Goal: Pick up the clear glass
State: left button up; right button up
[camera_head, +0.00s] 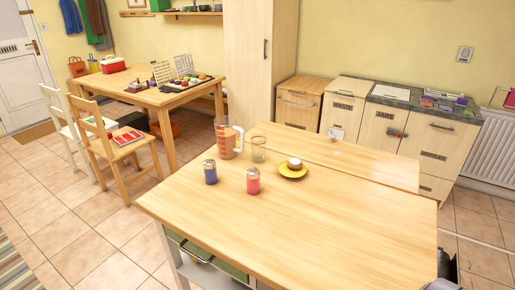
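A clear glass (259,149) stands upright toward the back of the wooden table (330,225). It is just right of a measuring jug (226,141) with pinkish-brown contents, and left of a yellow saucer (286,173) that bears a small white cup (295,163). No gripper is near the glass. A dark part, probably of my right gripper (446,268), shows at the bottom right edge, cut off by the frame and beyond the table's right edge; its fingers cannot be made out. My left gripper is out of view.
A blue shaker (210,173) and a red shaker (253,182) with grey tops stand in front of the glass. The table's front and right are bare. Cabinets (380,125) stand behind; a second table (160,97) with chairs is at the back left.

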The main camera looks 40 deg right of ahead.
aim_at(259, 148)
jog(key=z, duration=1.1)
jog(key=i+j+z, duration=0.1)
jog(key=z, duration=0.3)
jog(key=j+z, duration=0.25)
jog(key=z, duration=0.2)
jog(key=j+z, duration=0.25)
jog(key=z, duration=0.15)
jog(key=j+z, duration=0.2)
jog(key=z, duration=0.25)
jog(key=j+z, duration=0.25)
jog(key=z, duration=0.15)
jog(key=k+j+z, duration=0.1)
jog(key=z, duration=0.3)
